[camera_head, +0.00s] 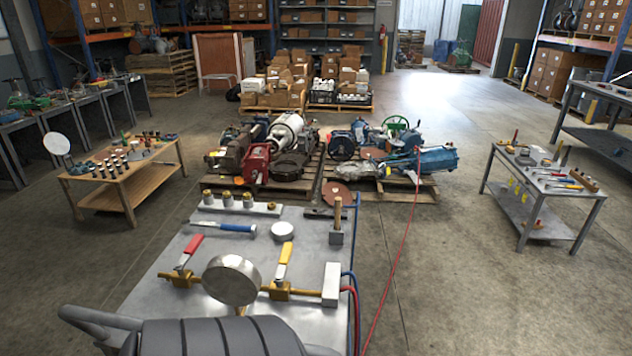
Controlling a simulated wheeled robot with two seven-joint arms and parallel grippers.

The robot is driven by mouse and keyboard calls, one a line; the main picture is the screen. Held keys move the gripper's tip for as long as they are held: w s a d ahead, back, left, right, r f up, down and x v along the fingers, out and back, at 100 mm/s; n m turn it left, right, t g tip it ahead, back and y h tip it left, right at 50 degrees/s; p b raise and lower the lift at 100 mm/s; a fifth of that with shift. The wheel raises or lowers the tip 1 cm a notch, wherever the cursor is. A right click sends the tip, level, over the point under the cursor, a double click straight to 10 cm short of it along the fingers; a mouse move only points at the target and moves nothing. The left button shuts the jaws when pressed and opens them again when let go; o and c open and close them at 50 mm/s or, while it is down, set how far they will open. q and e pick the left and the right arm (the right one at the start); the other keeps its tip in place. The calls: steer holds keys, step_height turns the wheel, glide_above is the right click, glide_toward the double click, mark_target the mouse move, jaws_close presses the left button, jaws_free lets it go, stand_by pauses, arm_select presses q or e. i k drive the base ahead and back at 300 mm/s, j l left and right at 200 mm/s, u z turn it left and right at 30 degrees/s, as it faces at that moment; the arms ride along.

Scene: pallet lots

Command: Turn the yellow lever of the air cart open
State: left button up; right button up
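The air cart is a grey metal table (160,292) at the front centre. Its yellow lever (284,254) stands on a brass valve (280,288), right of centre on the cart. The lever points away from me and slightly right, across the line of the brass pipe. A red lever (188,250) on a second brass valve (183,278) leans away and right. A round gauge-like metal disc (231,278) stands between the valves and hides part of the pipe. A pale block (331,284) ends the pipe at right. Neither gripper shows in the head view.
A blue-handled tool (225,228), a round tin (282,230) and a wooden-handled block tool (337,225) lie or stand behind the levers. Red and blue hoses run down the cart's right side. A dark ribbed shape (210,338) fills the front edge.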

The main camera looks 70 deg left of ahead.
mark_target(286, 250)
steer(key=i+u, duration=0.25)
steer(key=i, duration=0.2)
steer(key=i+u, duration=0.25)
steer(key=i, duration=0.25)
steer(key=i+l+u, duration=0.1)
steer(key=i+u, duration=0.2)
steer(key=i, duration=0.15)
steer(key=i+l+u, duration=0.25)
steer(key=i, duration=0.15)
steer(key=i+u, duration=0.15)
steer(key=u, duration=0.3)
steer(key=i+u, duration=0.15)
steer(key=u, duration=0.35)
steer(key=i+l+u, duration=0.1)
steer(key=u, duration=0.35)
steer(key=i+l+u, duration=0.15)
steer(key=u, duration=0.3)
steer(key=i+l+u, duration=0.15)
steer(key=u, duration=0.35)
steer(key=i+u, duration=0.15)
steer(key=u, duration=0.3)
steer(key=i+l+u, duration=0.1)
steer(key=u, duration=0.35)
steer(key=i+l+u, duration=0.1)
steer(key=u, duration=0.3)
steer(key=l+u, duration=0.2)
steer(key=u, duration=0.25)
steer(key=i+l+u, duration=0.1)
steer(key=l+u, duration=0.15)
steer(key=u, duration=0.2)
